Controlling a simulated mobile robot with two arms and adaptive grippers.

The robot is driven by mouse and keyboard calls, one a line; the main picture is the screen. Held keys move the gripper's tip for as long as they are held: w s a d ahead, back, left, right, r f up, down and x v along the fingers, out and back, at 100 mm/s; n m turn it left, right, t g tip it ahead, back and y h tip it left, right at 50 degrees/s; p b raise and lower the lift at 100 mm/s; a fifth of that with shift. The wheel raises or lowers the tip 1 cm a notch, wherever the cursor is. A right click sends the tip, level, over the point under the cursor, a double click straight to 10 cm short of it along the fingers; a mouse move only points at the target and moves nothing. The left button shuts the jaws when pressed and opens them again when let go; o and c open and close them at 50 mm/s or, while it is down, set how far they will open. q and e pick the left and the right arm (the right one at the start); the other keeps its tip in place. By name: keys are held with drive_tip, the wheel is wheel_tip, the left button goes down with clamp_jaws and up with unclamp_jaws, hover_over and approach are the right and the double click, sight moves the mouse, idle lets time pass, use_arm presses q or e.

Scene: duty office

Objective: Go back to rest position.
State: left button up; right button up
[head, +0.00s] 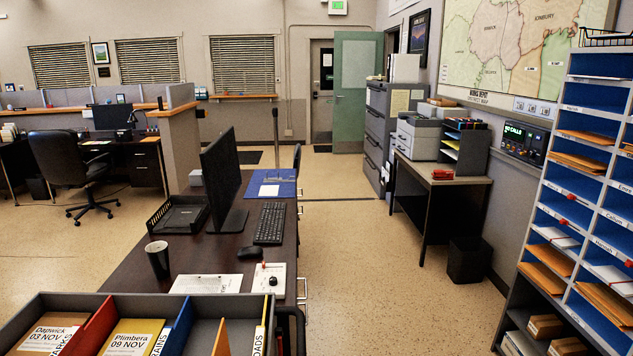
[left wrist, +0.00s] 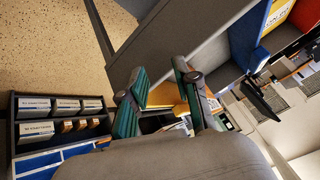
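My left gripper (left wrist: 160,105) shows in the left wrist view. Its two teal-padded fingers stand apart with nothing clearly held between them. Behind the fingers are the dark wall of a sorting tray (left wrist: 200,45) and a yellow-orange piece. In the head view the same kind of tray (head: 190,303) fills the bottom left, with red and blue dividers and labelled envelopes. I cannot make out my left gripper for sure in the head view; a dark curved shape shows right of the tray. My right gripper is not in view.
A desk (head: 140,262) with a monitor (head: 222,180), cup (head: 158,259) and keyboard (head: 270,223) lies beyond the tray. A blue mail rack (head: 590,125) stands at right. A black bin (head: 468,260) is near the side table. The middle floor is clear.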

use_arm(q)
drive_tip(key=s+f+n+g, duration=0.3)
drive_tip(key=s+f+g, duration=0.1)
drive_tip(key=s, duration=0.5)
drive_tip(key=s+f+g, duration=0.1)
drive_tip(key=s+f, duration=0.1)
drive_tip(key=f, duration=1.3)
drive_tip(key=s+f+g, duration=0.1)
drive_tip(key=s+f, duration=0.1)
drive_tip(key=f, duration=1.4)
drive_tip(key=s+a+f+g, duration=0.1)
drive_tip(key=s+a+f, duration=0.1)
drive_tip(key=s+f, duration=0.9)
drive_tip(key=s, duration=0.3)
drive_tip(key=shift+s+a+f+m+h, duration=0.2)
drive_tip(key=shift+s+f+m+h, duration=0.1)
drive_tip(key=shift+f, duration=0.1)
drive_tip(key=shift+o, duration=0.4)
drive_tip(key=shift+w, duration=0.1)
